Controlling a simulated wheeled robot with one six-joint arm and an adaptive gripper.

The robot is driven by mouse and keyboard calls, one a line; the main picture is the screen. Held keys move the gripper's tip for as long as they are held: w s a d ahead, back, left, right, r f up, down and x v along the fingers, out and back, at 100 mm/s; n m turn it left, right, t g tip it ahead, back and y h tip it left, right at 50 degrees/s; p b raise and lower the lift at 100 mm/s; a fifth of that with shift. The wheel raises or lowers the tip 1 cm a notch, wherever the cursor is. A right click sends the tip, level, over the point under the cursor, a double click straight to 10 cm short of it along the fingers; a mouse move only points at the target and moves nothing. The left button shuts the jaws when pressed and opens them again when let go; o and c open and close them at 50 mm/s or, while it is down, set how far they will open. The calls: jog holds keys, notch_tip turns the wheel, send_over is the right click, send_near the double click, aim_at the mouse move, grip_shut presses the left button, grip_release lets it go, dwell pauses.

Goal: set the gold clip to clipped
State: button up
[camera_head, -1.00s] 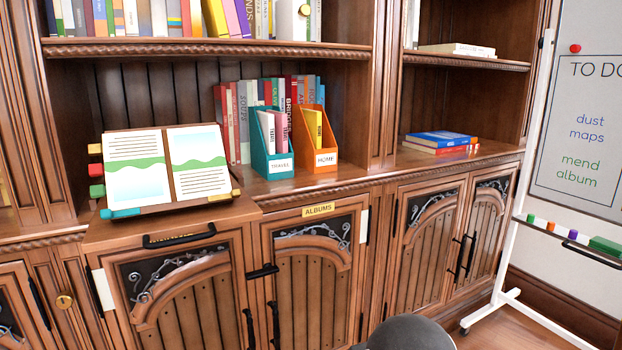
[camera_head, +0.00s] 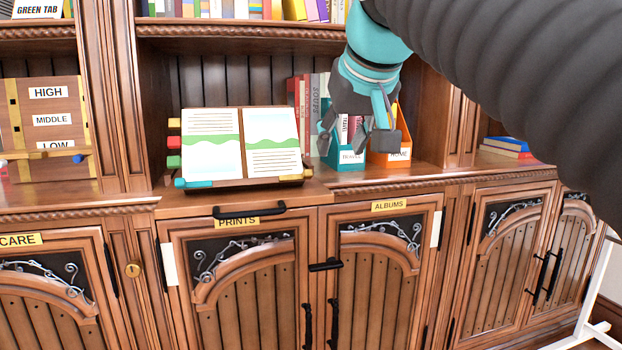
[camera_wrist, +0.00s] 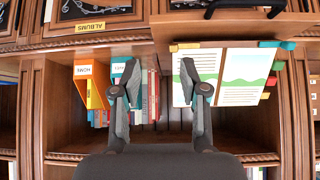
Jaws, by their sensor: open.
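The gold clip (camera_head: 297,175) is at the lower right corner of an open album (camera_head: 244,143) on a dark stand. In the wrist view, which is upside down, the gold clip (camera_wrist: 186,46) is at the album's upper left corner. I cannot tell whether it is clipped. My gripper (camera_head: 356,138) is in front of the shelf, right of the album and higher than the clip. It overlaps the book boxes in the head view. In the wrist view my gripper (camera_wrist: 155,82) is open and empty, its right finger overlapping the album's edge.
A teal clip (camera_head: 194,183) is at the album's lower left corner, with yellow, red and green tabs above. A teal box (camera_head: 347,164) and an orange box (camera_head: 392,159) of books stand to the right. A black handle (camera_head: 249,211) is below the album.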

aim_at(309, 174)
notch_tip(309, 174, up, 3)
jog(key=w+a, duration=0.1)
jog(key=a, duration=0.2)
jog(key=b+x, duration=0.3)
jog(key=x, duration=1)
jog(key=shift+w+b, duration=0.35)
jog(key=shift+w, duration=0.05)
grip_shut()
